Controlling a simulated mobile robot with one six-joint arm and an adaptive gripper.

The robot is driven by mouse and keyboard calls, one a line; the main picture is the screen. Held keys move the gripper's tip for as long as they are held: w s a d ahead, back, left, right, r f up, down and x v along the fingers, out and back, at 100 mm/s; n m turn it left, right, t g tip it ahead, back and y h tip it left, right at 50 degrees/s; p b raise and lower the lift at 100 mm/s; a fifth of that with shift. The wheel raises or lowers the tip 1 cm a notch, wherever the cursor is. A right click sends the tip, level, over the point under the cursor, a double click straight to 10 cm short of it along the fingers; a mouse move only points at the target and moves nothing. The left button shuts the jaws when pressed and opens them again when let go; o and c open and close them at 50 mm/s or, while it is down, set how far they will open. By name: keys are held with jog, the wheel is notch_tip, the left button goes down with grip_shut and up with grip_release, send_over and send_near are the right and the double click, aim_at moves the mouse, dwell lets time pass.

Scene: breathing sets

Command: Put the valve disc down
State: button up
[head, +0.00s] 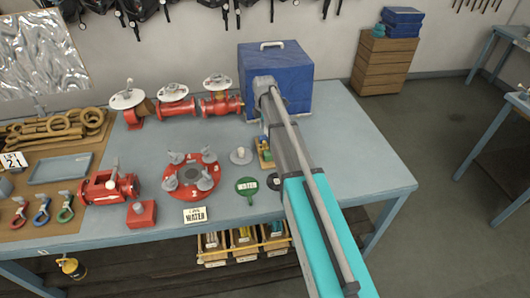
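My arm reaches over the workbench (350,135) from the lower right. My gripper is hidden behind my own arm, so I see neither its fingers nor anything in them. I cannot make out a valve disc for certain. A small pale grey round piece with a knob (241,156) lies on the bench left of my arm. A dark round piece (273,182) lies partly hidden at the arm's left edge.
Red valves (177,105) line the back beside a blue box (293,62). Small coloured pieces (264,150) sit against my arm. The bench's right side is clear.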

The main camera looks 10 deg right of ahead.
aim_at(264, 141)
jog(key=shift+f+b, duration=1.55)
jog(key=shift+f, duration=0.25)
jog(key=shift+f, duration=0.15)
notch_tip(264, 141, down, 5)
jog(key=b, duration=0.5)
jog(key=shift+s, duration=0.1)
grip_shut()
